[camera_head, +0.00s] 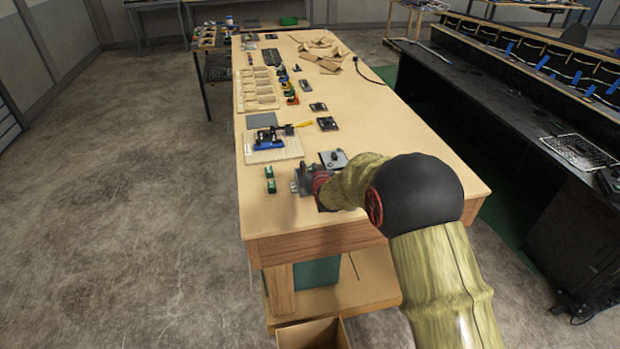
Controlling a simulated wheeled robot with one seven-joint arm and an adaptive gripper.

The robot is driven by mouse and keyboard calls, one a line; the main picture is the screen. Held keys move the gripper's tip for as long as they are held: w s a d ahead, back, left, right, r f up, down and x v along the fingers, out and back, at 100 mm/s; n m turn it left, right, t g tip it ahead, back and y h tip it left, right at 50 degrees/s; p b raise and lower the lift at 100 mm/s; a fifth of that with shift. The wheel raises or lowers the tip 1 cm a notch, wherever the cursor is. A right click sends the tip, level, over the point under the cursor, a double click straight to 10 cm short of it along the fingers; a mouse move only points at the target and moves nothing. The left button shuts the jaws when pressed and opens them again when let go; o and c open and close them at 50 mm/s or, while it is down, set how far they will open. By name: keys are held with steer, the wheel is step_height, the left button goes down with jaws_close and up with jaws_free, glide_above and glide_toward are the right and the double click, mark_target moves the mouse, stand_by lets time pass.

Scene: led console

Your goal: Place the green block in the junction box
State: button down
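Two small green blocks (270,180) lie close together near the left edge of the wooden table, at its near end. My arm reaches in from the lower right. My gripper (299,183) is low over the table, just right of the green blocks and apart from them. It is too small and turned too far away to show whether its fingers are open or shut. I cannot tell for certain which thing is the junction box; a grey plate with a dark part (333,158) lies just beyond my gripper, partly hidden by my arm.
A wooden board with a blue and black device (268,140) lies farther along the wooden table (400,135). Small dark boxes, wooden trays (258,88) and brown cardboard pieces (325,50) lie beyond. An open carton (312,335) is below the near edge. A black bench stands right.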

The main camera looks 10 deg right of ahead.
steer(key=shift+w+f, duration=0.3)
steer(key=shift+f, duration=0.05)
step_height(320, 180, down, 3)
steer(key=shift+w+d+f+b, duration=0.1)
steer(key=shift+w+f+b, duration=0.1)
steer(key=shift+b, duration=0.3)
steer(key=shift+s, duration=0.1)
steer(key=shift+f+b, duration=0.4)
steer(key=shift+b, duration=0.05)
steer(key=shift+f, duration=0.1)
